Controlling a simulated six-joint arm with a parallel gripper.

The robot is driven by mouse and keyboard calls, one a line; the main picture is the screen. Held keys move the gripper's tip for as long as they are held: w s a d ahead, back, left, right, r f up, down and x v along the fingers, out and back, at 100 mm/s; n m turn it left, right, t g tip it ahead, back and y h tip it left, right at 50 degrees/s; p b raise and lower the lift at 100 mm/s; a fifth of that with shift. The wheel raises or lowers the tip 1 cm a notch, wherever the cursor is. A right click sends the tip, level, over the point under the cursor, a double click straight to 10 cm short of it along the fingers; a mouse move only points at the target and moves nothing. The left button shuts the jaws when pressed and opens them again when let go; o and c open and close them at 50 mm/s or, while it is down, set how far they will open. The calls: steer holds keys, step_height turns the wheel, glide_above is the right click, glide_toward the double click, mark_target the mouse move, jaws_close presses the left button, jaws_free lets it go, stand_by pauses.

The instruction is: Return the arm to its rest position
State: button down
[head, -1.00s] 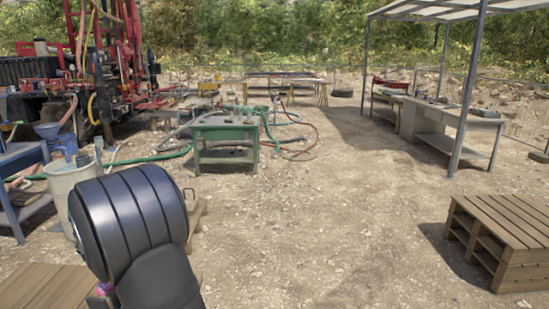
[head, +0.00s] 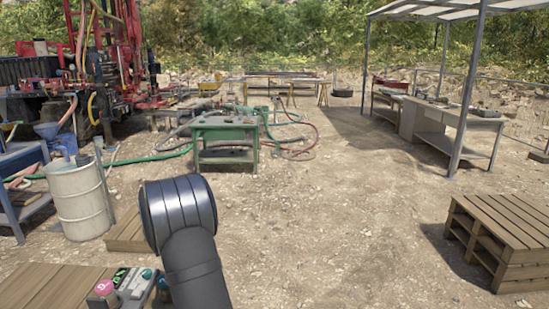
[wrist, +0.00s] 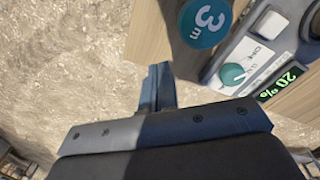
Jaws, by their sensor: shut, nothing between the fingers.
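My gripper (wrist: 158,90) shows in the wrist view as narrow dark fingers, shut with nothing between them, over bare ground beside a wooden surface. In the head view my dark arm rises from the bottom edge, left of centre, and its gripper end is hidden. A control box (head: 133,286) with a pink button and a teal knob sits on a wooden pallet (head: 45,288) at lower left. In the wrist view the box (wrist: 262,60) shows a green knob, a white switch and a display reading 20%.
A grey-white drum (head: 80,205) stands behind the pallet, and a blue table (head: 22,190) is at far left. A green table (head: 225,135) with hoses is farther back. Stacked pallets (head: 505,230) stand at right. The middle ground is clear.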

steer(key=shift+w+d+f+m+g, duration=0.15)
steer(key=shift+w+d+m+g, duration=0.15)
steer(key=shift+m, duration=0.4)
steer(key=s+a+r+n, duration=0.1)
steer(key=s+a+r, duration=0.25)
steer(key=a, duration=0.35)
steer(key=n, duration=0.2)
glide_toward(104, 285)
steer(key=f, duration=0.5)
steer(key=shift+w+d, duration=0.35)
steer(key=shift+d, duration=0.05)
steer(key=shift+s+a+f, duration=0.35)
steer(key=shift+s+f, duration=0.05)
steer(key=shift+f, duration=0.15)
